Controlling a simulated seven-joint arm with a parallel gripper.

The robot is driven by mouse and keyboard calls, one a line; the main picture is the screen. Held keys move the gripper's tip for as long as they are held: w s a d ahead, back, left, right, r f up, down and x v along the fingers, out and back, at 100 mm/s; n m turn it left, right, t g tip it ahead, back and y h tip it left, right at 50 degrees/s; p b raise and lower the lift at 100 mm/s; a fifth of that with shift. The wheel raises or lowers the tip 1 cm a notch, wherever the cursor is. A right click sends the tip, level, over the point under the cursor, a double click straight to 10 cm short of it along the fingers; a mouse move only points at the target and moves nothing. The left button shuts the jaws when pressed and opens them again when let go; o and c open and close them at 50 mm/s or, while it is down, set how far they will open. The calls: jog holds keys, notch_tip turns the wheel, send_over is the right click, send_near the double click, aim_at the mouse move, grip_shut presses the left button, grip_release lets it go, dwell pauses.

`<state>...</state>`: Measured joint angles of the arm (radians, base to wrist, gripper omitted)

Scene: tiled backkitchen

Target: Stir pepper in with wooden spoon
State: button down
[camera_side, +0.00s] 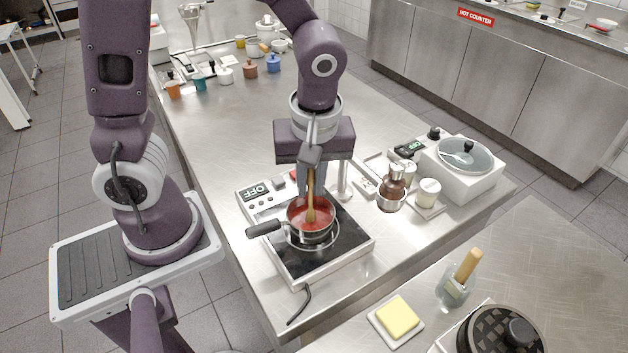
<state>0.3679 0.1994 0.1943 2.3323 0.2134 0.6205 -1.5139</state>
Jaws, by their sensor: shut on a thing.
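A wooden spoon (311,200) stands nearly upright with its lower end in a pot (309,238) of red sauce (298,212). My gripper (312,184) is above the pot, shut on the spoon's handle. The pot sits on the black-topped hot plate (346,250), its dark handle pointing left. I cannot tell which container holds pepper, and no pepper is discernible in the sauce.
A white appliance with a glass lid (465,153) stands at the right. A yellow block on a white dish (397,316) and a glass with a wooden-handled tool (457,283) are on the front counter. Several small pots stand at the back. The counter left of centre is clear.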

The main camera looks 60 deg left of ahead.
jog(key=shift+r, duration=2.25)
jog(key=shift+r, duration=1)
